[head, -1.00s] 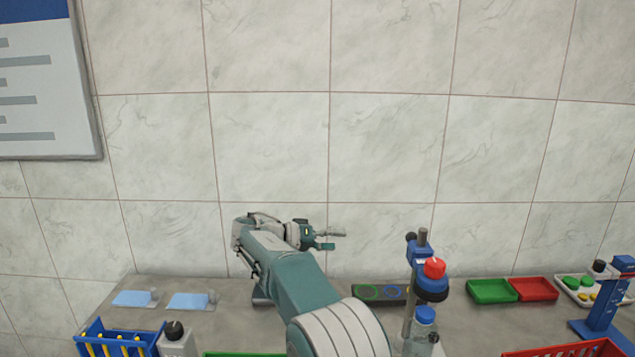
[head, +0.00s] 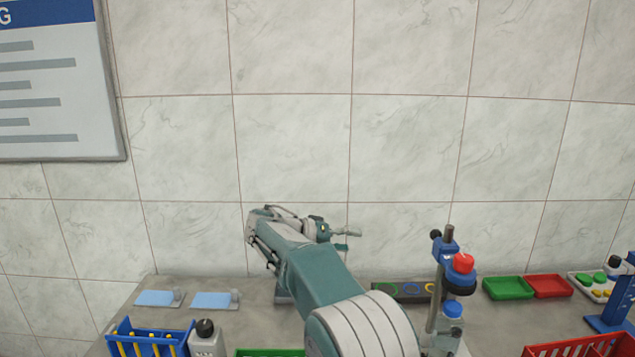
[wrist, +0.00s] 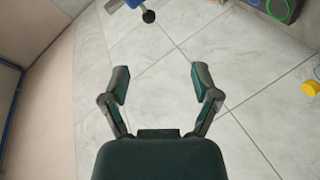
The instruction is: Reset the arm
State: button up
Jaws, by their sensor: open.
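My gripper (head: 345,240) is raised above the workbench in front of the tiled wall, at the end of my teal arm. In the wrist view my gripper (wrist: 160,84) has its two fingers spread apart, with nothing between them. Behind the fingers that view shows pale tiles.
A blue press stand with a red knob (head: 463,264) stands right of my arm. Green (head: 508,288) and red (head: 550,287) trays lie further right. A blue rack (head: 150,340) and a grey bottle (head: 206,340) stand at front left. A yellow cap (wrist: 309,88) shows in the wrist view.

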jog(key=s+d+r+n+y, duration=0.1)
jog(key=s+d+y, duration=0.35)
jog(key=s, duration=0.35)
jog(key=s+d+r+n+y, duration=0.1)
jog(key=s+d+r+y, duration=0.15)
jog(key=s+d, duration=0.5)
jog(key=s+a+f+t+y, duration=0.1)
jog(key=s+f+y, duration=0.2)
jog(key=s, duration=0.8)
jog(key=s+a+f+y, duration=0.2)
jog(key=s+f+y, duration=0.2)
jog(key=s, duration=0.8)
jog(key=shift+a+f+n+t, duration=0.3)
jog(key=shift+f+n+t, duration=0.1)
jog(key=shift+f, duration=0.55)
jog(key=shift+d, duration=0.15)
